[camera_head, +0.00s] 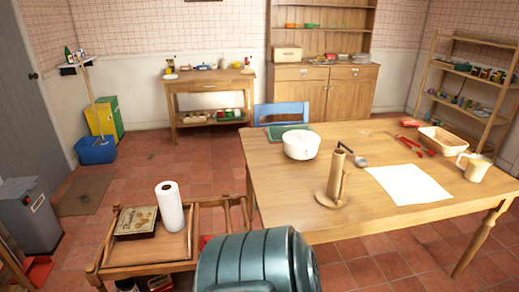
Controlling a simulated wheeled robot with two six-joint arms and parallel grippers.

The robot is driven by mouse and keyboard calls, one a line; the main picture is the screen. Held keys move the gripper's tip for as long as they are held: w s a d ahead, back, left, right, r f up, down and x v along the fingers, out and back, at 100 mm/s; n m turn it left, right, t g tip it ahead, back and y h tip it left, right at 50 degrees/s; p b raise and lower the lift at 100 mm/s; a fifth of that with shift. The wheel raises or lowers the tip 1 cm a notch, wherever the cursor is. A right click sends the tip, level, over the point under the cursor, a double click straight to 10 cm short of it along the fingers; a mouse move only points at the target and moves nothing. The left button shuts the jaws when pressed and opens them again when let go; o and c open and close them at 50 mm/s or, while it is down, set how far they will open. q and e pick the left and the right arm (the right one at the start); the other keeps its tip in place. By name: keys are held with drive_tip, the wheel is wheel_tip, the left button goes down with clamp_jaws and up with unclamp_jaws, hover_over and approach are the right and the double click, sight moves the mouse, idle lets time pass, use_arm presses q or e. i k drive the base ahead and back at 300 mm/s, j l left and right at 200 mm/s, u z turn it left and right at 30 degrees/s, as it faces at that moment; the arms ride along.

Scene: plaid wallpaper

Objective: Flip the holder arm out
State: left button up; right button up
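The wooden holder (334,180) stands upright on the near left part of the wooden table (286,203). It has a thick post on a flat base. A thinner wooden piece, which looks like the holder arm (345,186), stands upright close beside the post on its right side. Its joint is too small to make out. A white paper roll (170,207) stands apart from the holder, on a low wooden cart (147,268) to the left. Neither of my grippers is in view.
Behind the holder are a white pot (301,145) and a dark-handled metal utensil (360,161). A white sheet (409,184) lies to its right, with a mug (474,167) and a basket (443,141) farther right. The tabletop in front of the holder is clear. A blue chair (282,112) stands behind the table.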

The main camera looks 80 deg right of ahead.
sight(346, 171)
drive_tip(key=z, duration=3.4)
